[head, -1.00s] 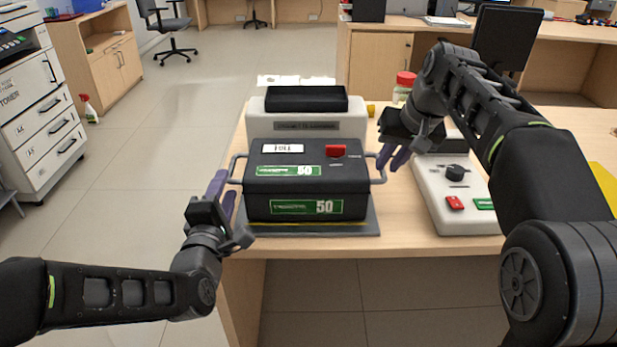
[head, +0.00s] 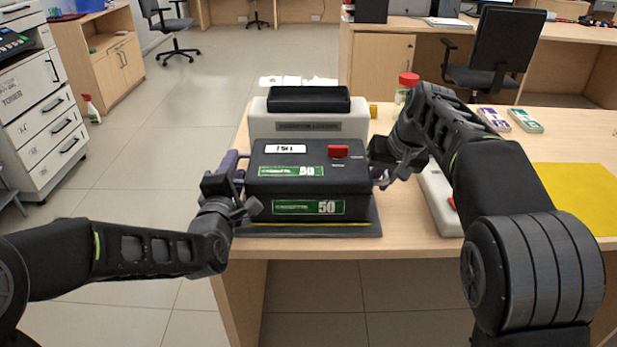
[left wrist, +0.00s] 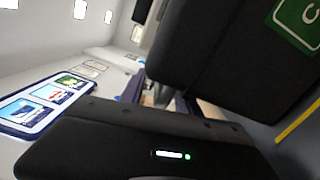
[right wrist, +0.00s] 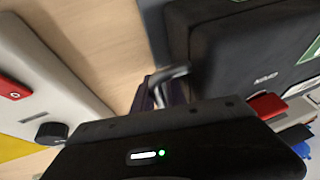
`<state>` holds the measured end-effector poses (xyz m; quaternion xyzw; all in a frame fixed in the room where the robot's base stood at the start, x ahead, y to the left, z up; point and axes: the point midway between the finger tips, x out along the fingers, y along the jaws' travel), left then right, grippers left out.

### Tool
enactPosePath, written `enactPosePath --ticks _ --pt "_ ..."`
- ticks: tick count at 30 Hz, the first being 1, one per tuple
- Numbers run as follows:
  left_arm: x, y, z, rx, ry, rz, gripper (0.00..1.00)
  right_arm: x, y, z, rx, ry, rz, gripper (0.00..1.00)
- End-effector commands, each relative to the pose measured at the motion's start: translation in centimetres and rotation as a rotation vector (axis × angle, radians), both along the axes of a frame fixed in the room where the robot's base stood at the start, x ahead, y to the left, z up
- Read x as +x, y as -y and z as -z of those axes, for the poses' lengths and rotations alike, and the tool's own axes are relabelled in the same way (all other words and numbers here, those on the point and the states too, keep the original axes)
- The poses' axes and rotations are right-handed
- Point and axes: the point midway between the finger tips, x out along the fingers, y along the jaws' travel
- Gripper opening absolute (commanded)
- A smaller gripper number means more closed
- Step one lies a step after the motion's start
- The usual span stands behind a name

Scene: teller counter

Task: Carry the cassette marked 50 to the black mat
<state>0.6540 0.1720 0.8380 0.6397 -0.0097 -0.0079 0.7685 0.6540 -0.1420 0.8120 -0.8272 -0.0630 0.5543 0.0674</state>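The black cassette marked 50 (head: 308,180) sits level on a dark grey base plate (head: 300,232) with a yellow stripe, at the counter's front edge. It has green labels, a red latch and a side handle at each end. My left gripper (head: 232,170) is at its left handle and my right gripper (head: 380,165) at its right handle. The cassette also fills the upper right of the left wrist view (left wrist: 220,50) and of the right wrist view (right wrist: 235,45). Finger closure on both handles is hidden or unclear. I cannot identify a separate black mat.
A white-grey machine with a black top (head: 308,115) stands directly behind the cassette. A white device with a knob (right wrist: 45,85) is to the right, partly behind my right arm.

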Motion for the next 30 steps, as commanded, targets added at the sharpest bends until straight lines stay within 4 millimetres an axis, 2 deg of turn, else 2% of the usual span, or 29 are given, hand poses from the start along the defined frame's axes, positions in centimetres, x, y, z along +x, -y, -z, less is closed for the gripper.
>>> enactPosePath --ticks 1,6,13,30 --pt "-0.01 0.0 -0.01 0.0 0.0 0.0 0.34 0.0 0.0 -0.01 0.0 0.0 0.0 0.12" --pt "-0.02 0.0 -0.01 0.0 0.0 0.0 0.2 -0.01 0.01 -0.03 0.0 0.0 0.0 0.0" --pt "-0.03 0.0 -0.01 0.0 0.0 0.0 0.01 -0.02 0.01 -0.04 0.0 0.0 0.0 0.0" --pt "-0.03 0.0 0.01 -0.001 -0.001 0.0 0.0 -0.02 0.01 -0.07 0.0 0.0 0.0 0.0"
